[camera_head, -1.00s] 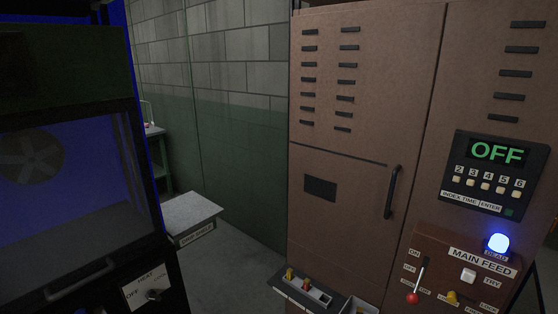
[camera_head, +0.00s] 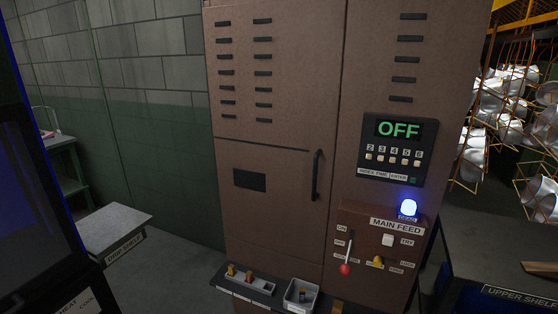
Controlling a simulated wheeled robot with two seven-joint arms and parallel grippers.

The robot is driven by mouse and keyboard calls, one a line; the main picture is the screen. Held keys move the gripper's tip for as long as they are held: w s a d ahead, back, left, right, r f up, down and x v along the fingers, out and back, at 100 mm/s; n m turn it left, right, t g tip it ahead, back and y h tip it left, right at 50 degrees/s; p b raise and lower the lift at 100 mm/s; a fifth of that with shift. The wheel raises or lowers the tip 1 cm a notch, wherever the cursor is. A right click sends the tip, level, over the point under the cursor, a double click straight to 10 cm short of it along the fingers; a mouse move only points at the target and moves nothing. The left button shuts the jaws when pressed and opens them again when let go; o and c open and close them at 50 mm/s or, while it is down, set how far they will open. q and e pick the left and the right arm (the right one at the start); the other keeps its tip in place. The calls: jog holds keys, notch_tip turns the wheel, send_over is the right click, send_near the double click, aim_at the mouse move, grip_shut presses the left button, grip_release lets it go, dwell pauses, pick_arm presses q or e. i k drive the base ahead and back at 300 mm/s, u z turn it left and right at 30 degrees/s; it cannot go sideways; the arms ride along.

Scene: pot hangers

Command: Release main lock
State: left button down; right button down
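The brown cabinet (camera_head: 280,170) stands in front of me with the MAIN FEED panel (camera_head: 375,240) low on its right door. Small labels sit around the lever and the yellow knob; most are too small to read surely. The display (camera_head: 398,130) above reads OFF. Neither of my grippers is in view.
A small shelf (camera_head: 250,282) with coloured pegs and a grey bin (camera_head: 300,296) juts out below the cabinet. A drip shelf (camera_head: 115,230) and a dark machine (camera_head: 40,210) stand at the left. Hanging wire racks with shiny pots (camera_head: 500,110) and an upper shelf (camera_head: 515,296) are at the right.

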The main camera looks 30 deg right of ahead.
aim_at(378, 262)
jog(key=z, duration=1.75)
